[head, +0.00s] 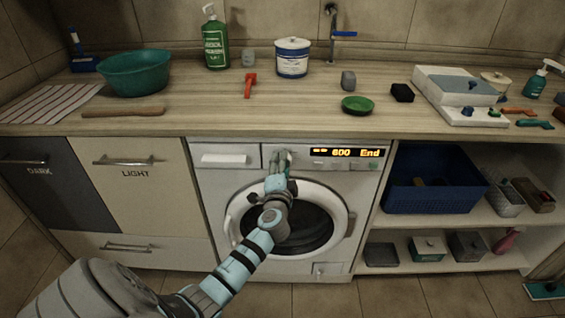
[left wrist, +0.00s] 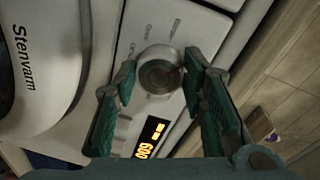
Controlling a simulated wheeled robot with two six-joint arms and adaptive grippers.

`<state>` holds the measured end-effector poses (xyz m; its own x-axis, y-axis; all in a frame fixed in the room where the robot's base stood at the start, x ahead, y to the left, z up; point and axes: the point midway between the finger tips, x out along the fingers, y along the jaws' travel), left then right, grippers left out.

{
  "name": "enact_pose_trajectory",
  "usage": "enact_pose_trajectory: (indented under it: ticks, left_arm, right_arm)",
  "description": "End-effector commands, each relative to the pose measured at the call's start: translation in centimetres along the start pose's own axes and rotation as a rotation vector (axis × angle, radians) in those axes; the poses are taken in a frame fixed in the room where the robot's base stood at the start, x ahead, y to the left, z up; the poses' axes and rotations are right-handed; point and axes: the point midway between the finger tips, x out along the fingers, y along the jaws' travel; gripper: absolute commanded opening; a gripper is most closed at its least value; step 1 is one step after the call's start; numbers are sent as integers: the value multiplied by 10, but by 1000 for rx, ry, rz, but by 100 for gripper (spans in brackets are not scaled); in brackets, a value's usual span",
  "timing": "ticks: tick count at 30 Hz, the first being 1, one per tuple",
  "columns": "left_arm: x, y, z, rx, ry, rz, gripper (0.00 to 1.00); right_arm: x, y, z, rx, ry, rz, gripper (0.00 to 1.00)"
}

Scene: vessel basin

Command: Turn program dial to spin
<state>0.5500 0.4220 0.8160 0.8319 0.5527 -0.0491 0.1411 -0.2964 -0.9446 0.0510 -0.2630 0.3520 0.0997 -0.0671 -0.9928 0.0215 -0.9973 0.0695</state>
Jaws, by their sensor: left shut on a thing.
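The white washing machine (head: 225,185) stands under the counter, its round door closed. Its lit display (head: 346,153) reads "600 End"; part of it also shows in the left wrist view (left wrist: 150,137). The round program dial (left wrist: 160,72) is on the panel left of the display, with printed marks around it. My left gripper (head: 283,160) is at the panel, mostly covering the dial in the head view. In the left wrist view its green fingers (left wrist: 160,76) are on both sides of the dial, shut on it. My right gripper is not in view.
The wooden counter (head: 200,105) above holds a green basin (head: 134,72), a green bottle (head: 215,42), a white tub (head: 292,57) and a red tool (head: 250,85). Open shelves with a blue basket (head: 430,190) stand right; laundry drawers (head: 125,175) stand left.

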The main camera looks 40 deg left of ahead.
Motion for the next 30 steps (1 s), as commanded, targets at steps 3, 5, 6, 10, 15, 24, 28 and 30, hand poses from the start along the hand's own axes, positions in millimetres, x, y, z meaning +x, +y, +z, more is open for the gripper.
enact_pose_trajectory:
  ticks: [3, 5, 6, 10, 15, 24, 28, 30]
  left_arm:
    - [0, -1, -1, 60, -4, 3, 10]
    - [0, -1, -1, 85, -5, 4, 10]
    - [0, -1, -1, 98, -6, 5, 10]
    - [0, 0, 0, 130, -8, 6, 10]
    - [0, 0, 0, 148, -10, 7, 10]
    - [0, 0, 0, 149, -10, 7, 10]
    - [0, 0, 0, 148, -10, 7, 57]
    - [0, 0, 0, 148, -10, 7, 58]
  right_arm:
    - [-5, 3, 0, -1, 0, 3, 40]
    - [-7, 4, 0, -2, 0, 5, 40]
    - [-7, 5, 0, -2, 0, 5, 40]
    - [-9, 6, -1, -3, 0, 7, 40]
    - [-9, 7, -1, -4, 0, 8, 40]
    - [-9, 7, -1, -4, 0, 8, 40]
    - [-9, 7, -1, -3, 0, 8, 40]
    - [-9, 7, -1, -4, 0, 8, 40]
